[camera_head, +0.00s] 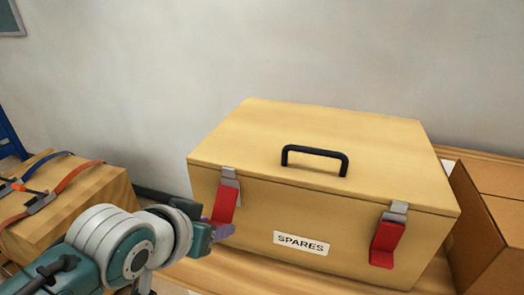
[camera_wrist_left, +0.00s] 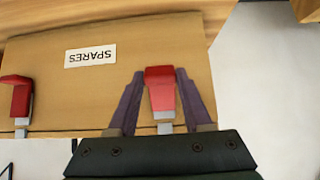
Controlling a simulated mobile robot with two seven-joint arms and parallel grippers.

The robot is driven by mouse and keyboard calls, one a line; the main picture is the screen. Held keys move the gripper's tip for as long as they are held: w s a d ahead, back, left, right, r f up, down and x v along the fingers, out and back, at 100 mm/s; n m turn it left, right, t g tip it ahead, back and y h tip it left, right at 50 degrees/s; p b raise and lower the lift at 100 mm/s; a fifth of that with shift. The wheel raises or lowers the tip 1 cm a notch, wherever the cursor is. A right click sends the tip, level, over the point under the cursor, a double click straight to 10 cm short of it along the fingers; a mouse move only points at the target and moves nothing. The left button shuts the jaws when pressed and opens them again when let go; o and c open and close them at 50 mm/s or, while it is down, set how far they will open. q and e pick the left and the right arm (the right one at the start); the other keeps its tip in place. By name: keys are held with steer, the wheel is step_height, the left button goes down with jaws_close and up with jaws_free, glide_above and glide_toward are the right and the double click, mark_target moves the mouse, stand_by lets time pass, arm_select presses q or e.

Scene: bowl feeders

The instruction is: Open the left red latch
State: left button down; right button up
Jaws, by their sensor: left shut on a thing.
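The tan wooden SPARES box (camera_head: 320,145) stands on a wooden surface with its lid down. The left red latch (camera_head: 224,204) hangs from a grey metal clasp at the front left of the lid edge. My left gripper (camera_head: 219,231) is at the lower part of this latch. In the left wrist view, the purple fingers (camera_wrist_left: 160,74) lie on either side of the red latch (camera_wrist_left: 161,92) and are shut on it. The right red latch (camera_head: 385,243) hangs down on the right of the front; it also shows in the left wrist view (camera_wrist_left: 20,98). My right gripper is not in view.
A black handle (camera_head: 315,155) sits on the lid. A cardboard box (camera_head: 490,215) stands close on the right. A strapped wooden crate (camera_head: 75,200) is at the left, behind my left arm. A plain wall is behind.

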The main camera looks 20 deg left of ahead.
mark_target(217, 222)
arm_select(q)
step_height(217, 222, up, 3)
steer(key=g+p, duration=0.2)
steer(key=p, duration=0.1)
steer(key=shift+f+g+p, duration=0.2)
steer(key=shift+g+p, duration=0.1)
steer(key=shift+g, duration=0.1)
steer(key=shift+r+g+p, duration=0.25)
steer(key=shift+g+p, duration=0.25)
steer(key=shift+g, duration=0.2)
steer(key=shift+r+g+p, duration=0.3)
steer(key=shift+r+g, duration=0.15)
steer(key=shift+g, duration=0.55)
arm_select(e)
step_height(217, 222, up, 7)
arm_select(q)
steer(key=shift+c, duration=1.6)
jaws_free()
steer(key=shift+r, duration=0.15)
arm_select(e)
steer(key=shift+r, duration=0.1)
